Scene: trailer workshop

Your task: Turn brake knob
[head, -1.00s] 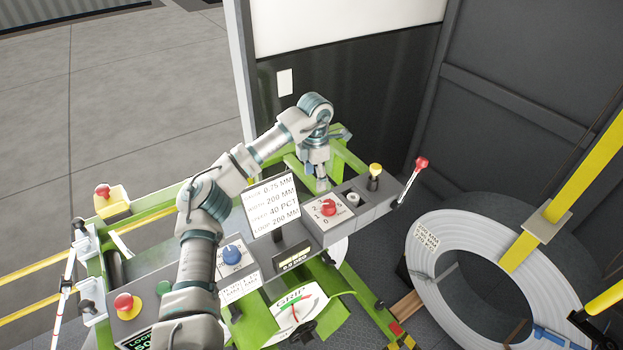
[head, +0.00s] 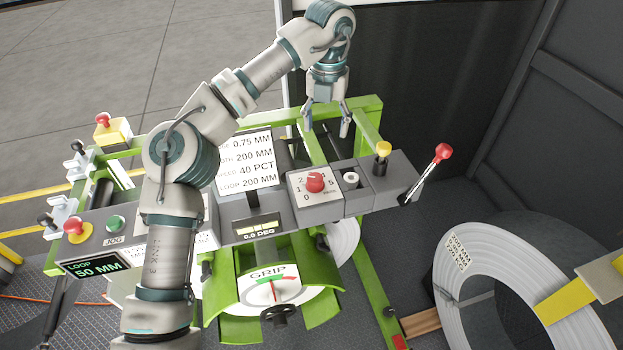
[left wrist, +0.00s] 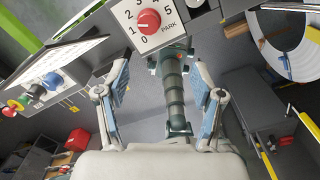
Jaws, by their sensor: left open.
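The red brake knob (head: 315,182) sits on a white dial plate (head: 302,201) numbered 0 to 5 on the grey control panel. It also shows in the left wrist view (left wrist: 149,21), above and ahead of the fingers, with the word PARK on the plate. My left gripper (head: 326,130) is open and empty, pointing down just behind the knob and apart from it. The fingers show spread in the left wrist view (left wrist: 162,85). My right gripper is not in view.
A red-tipped lever (head: 442,153) and a yellow knob (head: 383,149) stand right of the dial. A text sign (head: 247,160) stands left of it. A GRIP gauge (head: 272,288) is below. A white coil (head: 470,285) stands at right.

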